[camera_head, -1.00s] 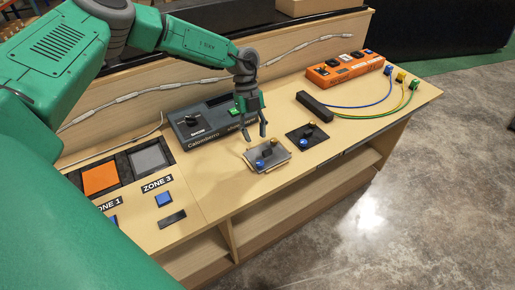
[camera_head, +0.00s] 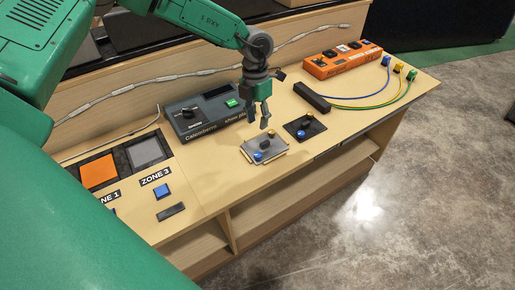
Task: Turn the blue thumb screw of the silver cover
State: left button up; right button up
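The silver cover (camera_head: 276,152) is a small plate lying on the console top near its middle. Its blue thumb screw (camera_head: 258,156) is on the near left part of the plate, and a dark and brass-coloured knob stands behind it. My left gripper (camera_head: 258,127) hangs fingers down just above and behind the cover. Its two fingers are apart with nothing visible between them, and they look clear of the blue screw. My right gripper is not in view.
A black plate (camera_head: 293,127) with similar knobs lies right of the cover. Behind stands a dark grey device (camera_head: 189,122) with a green button. A black bar (camera_head: 312,96) with cables and an orange box (camera_head: 343,62) are at the right. Bare console lies in front.

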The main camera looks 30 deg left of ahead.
aim_at(258, 154)
pick_arm(q)
jog(key=f+m, duration=0.3)
jog(key=f, duration=0.1)
jog(key=s+d+f+m+y, duration=0.1)
jog(key=f+m, duration=0.3)
jog(key=f+m+t, duration=0.1)
jog(key=f+m, duration=0.2)
jog(key=f, duration=0.1)
jog(key=shift+s+d+f, duration=0.15)
jog(key=shift+s+f, duration=0.05)
jog(key=shift+s, duration=0.1)
grip_shut()
